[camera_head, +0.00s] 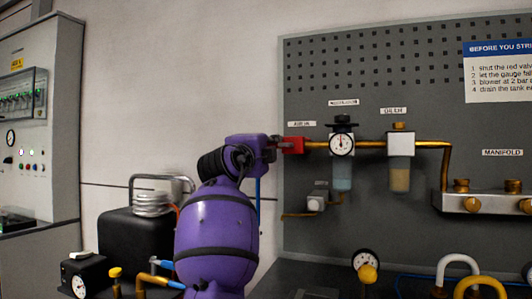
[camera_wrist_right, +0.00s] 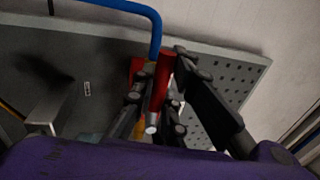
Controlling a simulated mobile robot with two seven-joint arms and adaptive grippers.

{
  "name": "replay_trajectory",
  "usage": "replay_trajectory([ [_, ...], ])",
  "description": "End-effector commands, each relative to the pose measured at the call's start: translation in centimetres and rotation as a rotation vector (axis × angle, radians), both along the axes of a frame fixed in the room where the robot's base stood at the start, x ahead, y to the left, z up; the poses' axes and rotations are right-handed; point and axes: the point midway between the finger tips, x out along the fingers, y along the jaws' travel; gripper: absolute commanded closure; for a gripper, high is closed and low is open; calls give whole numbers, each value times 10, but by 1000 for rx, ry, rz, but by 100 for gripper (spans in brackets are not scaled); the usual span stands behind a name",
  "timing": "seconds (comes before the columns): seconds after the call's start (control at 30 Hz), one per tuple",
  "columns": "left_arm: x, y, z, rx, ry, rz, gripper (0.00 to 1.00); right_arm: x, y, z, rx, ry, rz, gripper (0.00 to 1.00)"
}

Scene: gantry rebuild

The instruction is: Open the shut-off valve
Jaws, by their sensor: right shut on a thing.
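The red shut-off valve (camera_head: 293,145) sits at the left end of the brass pipe on the grey perforated panel. My right gripper (camera_head: 277,143) reaches it from the left on the purple arm. In the right wrist view, the valve's red lever (camera_wrist_right: 160,85) lies between the two dark fingers of my right gripper (camera_wrist_right: 158,100), which is shut on it. The lever's lower end shows a pale round tip. Part of the red valve body shows behind the fingers. In the head view, my gripper hides the lever. My left gripper is in neither view.
A gauge regulator (camera_head: 342,145) and an amber-bowled unit (camera_head: 401,160) hang right of the valve, with a manifold (camera_head: 485,203) farther right. A blue hose (camera_wrist_right: 150,20) rises near the lever. A black tank (camera_head: 137,240) stands left of my arm; a control cabinet (camera_head: 50,110) is at far left.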

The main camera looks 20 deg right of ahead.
Motion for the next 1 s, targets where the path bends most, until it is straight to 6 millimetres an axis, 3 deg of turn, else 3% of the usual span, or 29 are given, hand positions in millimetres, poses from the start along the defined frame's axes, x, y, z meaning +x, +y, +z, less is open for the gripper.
replay_trajectory([
  [0.47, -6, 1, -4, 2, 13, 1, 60, 0, 0, -1, 17, -7, 2, 100],
  [0.5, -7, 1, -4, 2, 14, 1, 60, 0, 0, -1, 17, -7, 2, 84],
  [0.63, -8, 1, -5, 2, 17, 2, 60, 0, 0, 0, 15, -7, 1, 68],
  [1.0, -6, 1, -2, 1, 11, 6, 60, -3, 3, -1, 12, -7, 1, 68],
])
